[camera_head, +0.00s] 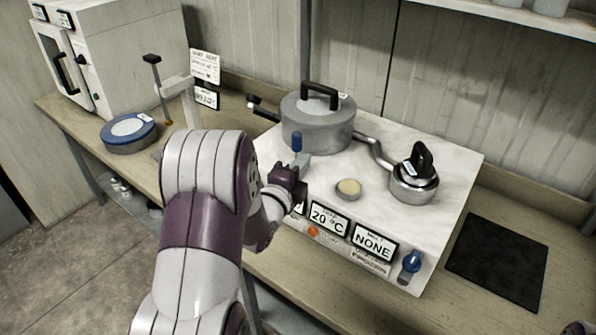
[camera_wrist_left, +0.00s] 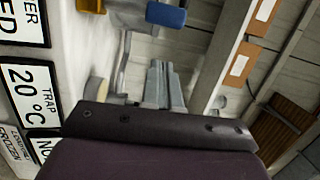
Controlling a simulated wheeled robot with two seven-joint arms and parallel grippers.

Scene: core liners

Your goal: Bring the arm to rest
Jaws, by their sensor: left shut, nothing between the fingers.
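My left arm (camera_head: 203,200) reaches in from the lower left of the head view to the front left of the white apparatus. Its gripper (camera_head: 300,162) is shut and empty, beside a blue-topped handle (camera_head: 297,142). I cannot tell from the head view whether they touch. In the left wrist view the grey fingers (camera_wrist_left: 163,88) are together with nothing between them. A blue part (camera_wrist_left: 166,15) shows beyond them in that view. My right gripper is out of view.
The white apparatus (camera_head: 440,160) carries a lidded grey pot (camera_head: 318,125), a small black-handled vessel (camera_head: 412,188) and a small round dish (camera_head: 348,189). Its front has a "20 °C" display (camera_head: 328,218) and a blue knob (camera_head: 411,262). A black mat (camera_head: 498,262) lies to the right.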

